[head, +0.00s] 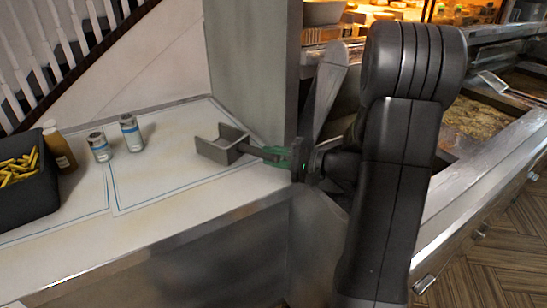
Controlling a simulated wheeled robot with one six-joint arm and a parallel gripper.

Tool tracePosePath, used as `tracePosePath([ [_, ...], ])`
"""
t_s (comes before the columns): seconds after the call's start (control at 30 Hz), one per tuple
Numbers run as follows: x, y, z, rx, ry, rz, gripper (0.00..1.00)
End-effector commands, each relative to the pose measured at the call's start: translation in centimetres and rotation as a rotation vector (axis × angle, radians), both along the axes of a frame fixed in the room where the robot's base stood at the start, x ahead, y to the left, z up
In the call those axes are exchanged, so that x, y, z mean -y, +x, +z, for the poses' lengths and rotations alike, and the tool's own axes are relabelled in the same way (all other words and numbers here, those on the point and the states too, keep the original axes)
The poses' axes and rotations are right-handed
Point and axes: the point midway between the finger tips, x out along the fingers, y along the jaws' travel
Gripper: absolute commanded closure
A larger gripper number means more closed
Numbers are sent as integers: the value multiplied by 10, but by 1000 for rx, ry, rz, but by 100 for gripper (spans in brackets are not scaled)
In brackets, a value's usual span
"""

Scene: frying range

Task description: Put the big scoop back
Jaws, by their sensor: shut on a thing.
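The big scoop (223,145) is a grey metal box-shaped scoop with a short handle, over the right end of the white counter. My gripper (287,157) is shut on its handle, at a green part near the jaws. The scoop head points left, away from my gripper. I cannot tell whether the scoop touches the counter or hangs just above it. My dark arm hides part of the area behind the gripper.
A black container of chips (30,195), a brown bottle (59,147) and two cans (99,146) (131,132) stand on the counter's left. A grey pillar (252,65) rises behind the scoop. The frying range (470,165) is at right. The counter's middle is clear.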

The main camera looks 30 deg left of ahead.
Motion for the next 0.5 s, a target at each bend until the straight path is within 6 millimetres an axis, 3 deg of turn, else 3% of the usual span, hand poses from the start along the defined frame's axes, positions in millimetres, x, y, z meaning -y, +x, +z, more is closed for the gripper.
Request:
tracePosePath([
  [0.27,0,0,-1,-2,-1,0,100],
  [0.3,0,0,-1,-2,-1,0,71],
  [0.4,0,0,-1,-2,-1,0,52],
  [0.5,0,0,-1,-2,-1,0,52],
])
